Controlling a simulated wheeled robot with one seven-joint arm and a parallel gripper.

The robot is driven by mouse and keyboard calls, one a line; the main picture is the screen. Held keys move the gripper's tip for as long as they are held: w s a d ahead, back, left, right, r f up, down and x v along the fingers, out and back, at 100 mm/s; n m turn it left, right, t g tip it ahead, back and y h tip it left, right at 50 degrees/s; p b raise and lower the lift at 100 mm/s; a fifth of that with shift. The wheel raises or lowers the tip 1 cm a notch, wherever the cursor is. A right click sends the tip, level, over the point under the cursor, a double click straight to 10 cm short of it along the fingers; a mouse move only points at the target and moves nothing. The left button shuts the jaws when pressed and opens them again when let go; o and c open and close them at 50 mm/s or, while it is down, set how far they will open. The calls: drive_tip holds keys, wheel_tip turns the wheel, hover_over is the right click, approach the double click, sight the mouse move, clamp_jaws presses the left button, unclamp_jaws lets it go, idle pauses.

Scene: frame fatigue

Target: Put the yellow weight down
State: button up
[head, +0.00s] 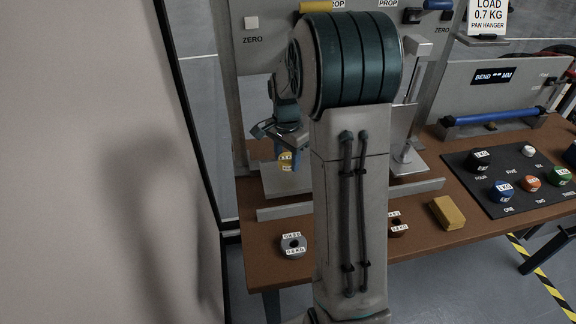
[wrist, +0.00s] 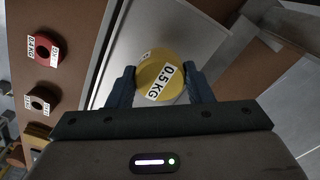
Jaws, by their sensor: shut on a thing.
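The yellow weight (wrist: 160,78) is a round piece with a white label reading 0.5 KG. My gripper (wrist: 160,88) is shut on it, one finger on each side, in the wrist view. In the head view the yellow weight (head: 286,160) shows small, below my gripper (head: 282,146), over the grey plate (head: 283,184) at the foot of the testing frame. My own arm hides much of the middle of the head view. I cannot tell whether the weight touches the plate.
A grey ring weight (head: 294,245) lies on the brown table (head: 262,262) at the front left. A dark red weight (head: 397,226) and a yellow block (head: 447,212) lie right of my arm. A black mat (head: 520,193) holds several numbered weights at the right.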

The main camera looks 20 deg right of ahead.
sight(287, 167)
drive_tip(key=shift+f, duration=1.65)
drive_tip(key=shift+f, duration=0.15)
drive_tip(key=o, duration=1.3)
drive_tip(key=shift+o, duration=0.2)
